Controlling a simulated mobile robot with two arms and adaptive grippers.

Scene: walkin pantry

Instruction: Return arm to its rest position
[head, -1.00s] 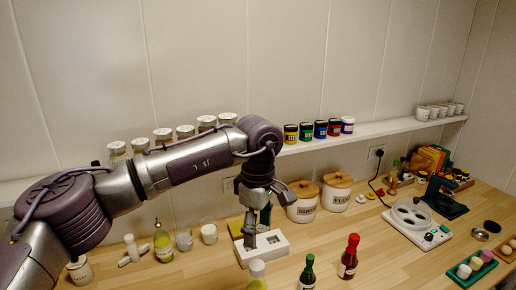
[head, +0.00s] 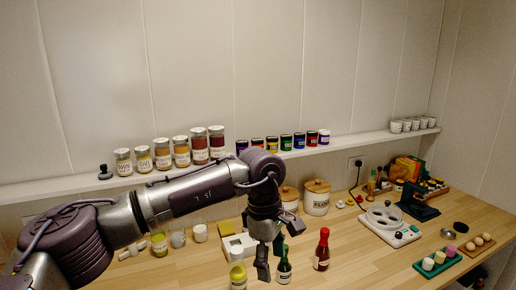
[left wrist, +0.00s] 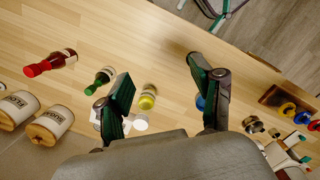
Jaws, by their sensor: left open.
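My left arm comes in from the left in the head view, bent at the elbow with its hand pointing down. My left gripper (head: 270,262) is open and empty, in front and to the right of the white block (head: 232,247). It hangs beside the green bottle (head: 284,272) and the yellow bottle (head: 238,274). In the left wrist view, the two fingers of the gripper (left wrist: 160,92) stand wide apart, with bare wood and the yellow bottle (left wrist: 148,98) showing between them. My right gripper is not in view.
A red sauce bottle (head: 322,252) stands to the right of the gripper. Canisters (head: 317,200) stand behind, and a white appliance (head: 390,222) is farther right. A wall shelf (head: 350,141) carries jars. Wood countertop (head: 350,262) is clear right of the red bottle.

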